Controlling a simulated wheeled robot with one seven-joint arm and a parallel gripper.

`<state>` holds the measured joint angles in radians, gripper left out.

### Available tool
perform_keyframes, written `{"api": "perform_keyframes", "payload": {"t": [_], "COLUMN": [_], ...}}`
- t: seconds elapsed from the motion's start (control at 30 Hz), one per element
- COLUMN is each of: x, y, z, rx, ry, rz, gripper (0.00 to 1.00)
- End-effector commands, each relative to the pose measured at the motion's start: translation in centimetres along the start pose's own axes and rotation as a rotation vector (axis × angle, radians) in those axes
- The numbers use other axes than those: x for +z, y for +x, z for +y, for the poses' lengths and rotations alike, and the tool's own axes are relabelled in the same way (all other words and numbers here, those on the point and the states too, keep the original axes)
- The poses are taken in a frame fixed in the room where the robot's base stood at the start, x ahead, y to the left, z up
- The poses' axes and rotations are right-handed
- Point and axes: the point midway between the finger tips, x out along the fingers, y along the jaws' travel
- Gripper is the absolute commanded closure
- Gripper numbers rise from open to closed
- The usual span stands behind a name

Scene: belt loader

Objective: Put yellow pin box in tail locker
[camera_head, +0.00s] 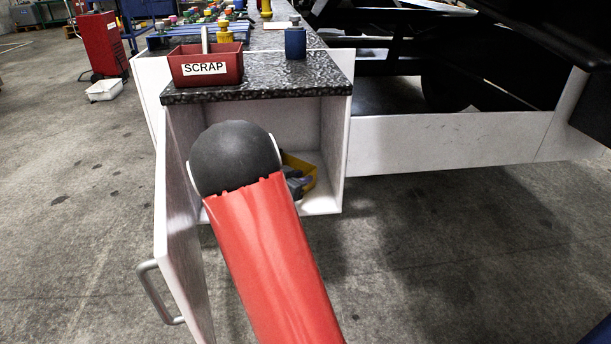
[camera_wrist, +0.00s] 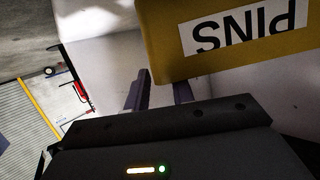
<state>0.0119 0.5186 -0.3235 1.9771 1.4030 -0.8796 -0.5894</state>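The yellow pin box (camera_head: 307,171) sits inside the white tail locker (camera_head: 333,150), on its floor towards the right, partly hidden by my arm. In the wrist view the yellow pin box (camera_wrist: 165,45) fills the upper right, its PINS label upside down. My gripper (camera_wrist: 162,88) is at the box's rim with its two dark fingers apart. One finger shows beside the box's corner; the other is partly hidden behind the labelled wall. Light shows between the fingers. In the head view my gripper (camera_head: 294,182) is dark and mostly hidden by my arm. Whether a finger touches the box is unclear.
The locker door (camera_head: 178,240) with its grey handle (camera_head: 157,292) stands open at the left. Above the locker, a speckled counter (camera_head: 265,82) holds a red SCRAP bin (camera_head: 206,66) and a blue container (camera_head: 295,41). A white beam (camera_head: 440,138) runs right; the floor in front is clear.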

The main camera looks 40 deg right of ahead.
Motion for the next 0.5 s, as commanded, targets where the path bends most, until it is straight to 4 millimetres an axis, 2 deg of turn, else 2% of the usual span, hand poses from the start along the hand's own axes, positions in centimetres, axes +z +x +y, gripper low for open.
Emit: {"api": "perform_keyframes", "payload": {"t": [0.1,0.3,0.5], "x": [-0.3,-0.2,-0.1], "y": [-2.9,-6.9,-9.0], "z": [-0.1,-0.1,0.0], "rx": [-0.004,-0.003,-0.001], "ry": [0.000,-0.002,-0.001], "rz": [0.000,0.000,0.000], "gripper": [0.76,0.76,0.76]}}
